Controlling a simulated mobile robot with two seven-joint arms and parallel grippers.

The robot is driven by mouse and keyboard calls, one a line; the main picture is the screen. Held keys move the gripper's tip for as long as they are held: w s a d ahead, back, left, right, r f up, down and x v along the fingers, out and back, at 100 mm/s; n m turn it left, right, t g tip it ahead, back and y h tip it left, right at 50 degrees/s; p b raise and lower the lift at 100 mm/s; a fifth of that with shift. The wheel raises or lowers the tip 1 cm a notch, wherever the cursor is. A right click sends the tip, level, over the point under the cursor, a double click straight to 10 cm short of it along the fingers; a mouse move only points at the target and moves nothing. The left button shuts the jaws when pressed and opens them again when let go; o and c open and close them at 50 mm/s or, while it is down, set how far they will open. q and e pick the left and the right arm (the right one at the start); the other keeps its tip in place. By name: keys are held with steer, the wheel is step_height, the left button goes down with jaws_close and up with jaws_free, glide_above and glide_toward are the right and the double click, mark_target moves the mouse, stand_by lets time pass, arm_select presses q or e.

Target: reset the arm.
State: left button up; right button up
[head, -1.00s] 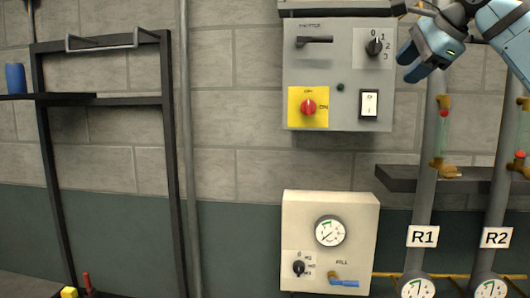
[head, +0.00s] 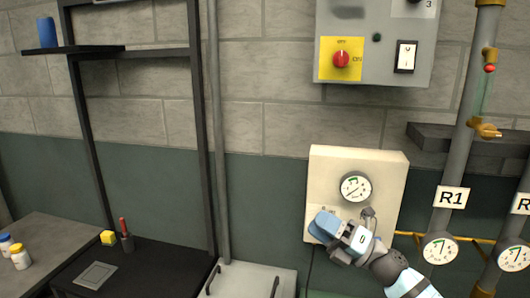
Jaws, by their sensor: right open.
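My right gripper (head: 322,226) is in front of the lower left part of the cream fill box (head: 357,163), with its arm coming in from the lower right. It is open, and I see nothing between its fingers. It hides the box's selector knob and the blue-handled fill valve; whether it touches them I cannot tell. The round gauge (head: 355,187) on the box shows above the gripper. My left gripper is out of view.
The grey switch box (head: 330,71) with its red knob (head: 341,59) hangs above. Pipe R1 (head: 446,170) and its gauge (head: 439,248) stand at the right, near my right arm. A dark shelf (head: 440,139) juts behind it. A black bench (head: 150,270) stands at lower left.

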steer(key=s+d+f+m+t+h, duration=0.2)
steer(key=s+f+m+h, duration=0.3)
steer(key=f+m, duration=0.5)
steer(key=s+d+f+m+t+h, duration=0.25)
steer(key=s+f+m+h, duration=0.3)
steer(key=f+m, duration=0.4)
steer(key=s+d+f+m+t+h, duration=0.1)
steer(key=s+d+f+m+h, duration=0.1)
steer(key=s+f+m+h, duration=0.6)
steer(key=s+d+f+m+g+y, duration=0.1)
steer(key=s+f+m+g, duration=0.3)
steer(key=s+f, duration=0.7)
steer(key=f+m, duration=0.1)
steer(key=m, duration=0.1)
steer(key=shift+d+f+m, duration=0.25)
steer(key=shift+d+m, duration=0.05)
steer(key=shift+m, duration=0.05)
